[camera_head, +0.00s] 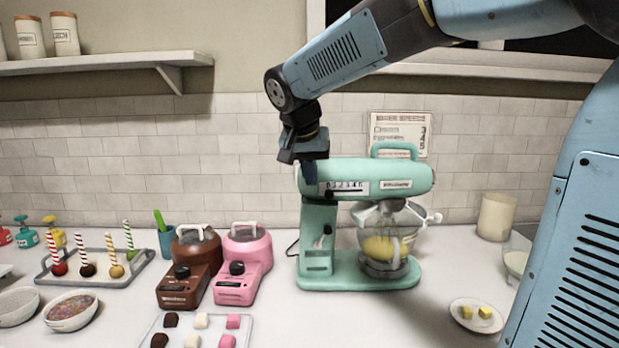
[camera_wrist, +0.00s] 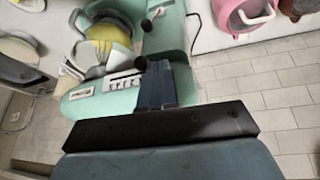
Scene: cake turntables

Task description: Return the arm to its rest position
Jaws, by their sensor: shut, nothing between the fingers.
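My gripper (camera_head: 308,172) hangs from my raised blue arm, fingers pointing down, in front of the left end of the mint stand mixer (camera_head: 375,178). It is shut and empty. In the wrist view my gripper (camera_wrist: 155,82) shows its closed fingers close to the mixer head (camera_wrist: 90,98), near a dark knob; whether they touch it I cannot tell. The mixer stands upright on the counter, its glass bowl (camera_head: 389,250) holding something yellow.
Left of the mixer stand a pink melter (camera_head: 240,268) and a brown melter (camera_head: 187,270). A tray (camera_head: 247,328) of chocolate and marshmallow pieces lies in front. A plate (camera_head: 477,327) with butter cubes is at right. A shelf (camera_head: 120,60) juts from the upper left wall.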

